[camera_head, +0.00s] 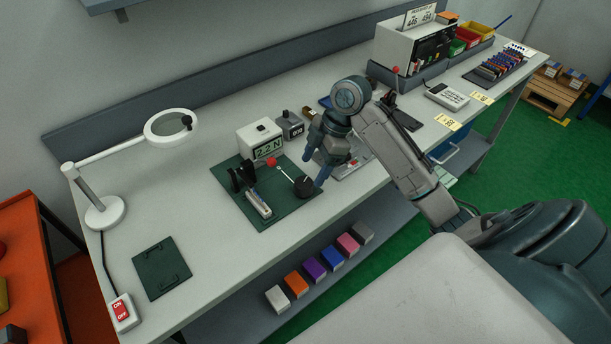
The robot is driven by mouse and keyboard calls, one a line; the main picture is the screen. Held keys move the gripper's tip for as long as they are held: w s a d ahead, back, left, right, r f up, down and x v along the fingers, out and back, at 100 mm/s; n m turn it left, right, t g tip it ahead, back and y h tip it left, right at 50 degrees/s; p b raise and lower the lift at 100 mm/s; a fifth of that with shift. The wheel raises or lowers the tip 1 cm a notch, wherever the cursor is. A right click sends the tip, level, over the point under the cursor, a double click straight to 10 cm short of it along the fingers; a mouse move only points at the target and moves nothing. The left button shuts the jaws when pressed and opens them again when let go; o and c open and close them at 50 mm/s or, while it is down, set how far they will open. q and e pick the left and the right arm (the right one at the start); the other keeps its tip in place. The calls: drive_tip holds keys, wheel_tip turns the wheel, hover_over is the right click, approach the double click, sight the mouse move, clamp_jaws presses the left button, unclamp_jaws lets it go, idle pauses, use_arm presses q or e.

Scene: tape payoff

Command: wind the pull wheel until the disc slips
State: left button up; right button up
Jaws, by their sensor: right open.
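A black round wheel (304,187), which looks like the pull wheel, sits at the right side of a dark green mat (268,214) on the bench. A thin pale line or rod runs from it toward a red knob (271,161). A small black stand (237,178) is at the mat's left; I cannot make out whether it carries the disc. My left gripper is out of view.
A magnifier lamp (105,212) stands at the left, near a second green mat (161,268) and an ON/OFF switch (122,312). A small grey box (290,125) is behind the wheel. A white machine (403,48) stands at the back right. The bench's front left is mostly clear.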

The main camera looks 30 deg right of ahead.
sight(305, 182)
drive_tip(key=x, duration=0.5)
drive_tip(key=shift+w+f+p, duration=0.1)
drive_tip(key=shift+w+p, duration=0.15)
drive_tip(key=shift+p, duration=0.1)
drive_tip(key=shift+s+f, duration=0.1)
drive_tip(key=shift+f, duration=0.15)
drive_tip(key=shift+c, duration=1.1)
drive_tip(key=c, duration=0.8)
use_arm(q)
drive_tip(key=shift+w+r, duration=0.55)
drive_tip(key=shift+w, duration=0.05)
use_arm(e)
drive_tip(key=shift+o, duration=0.2)
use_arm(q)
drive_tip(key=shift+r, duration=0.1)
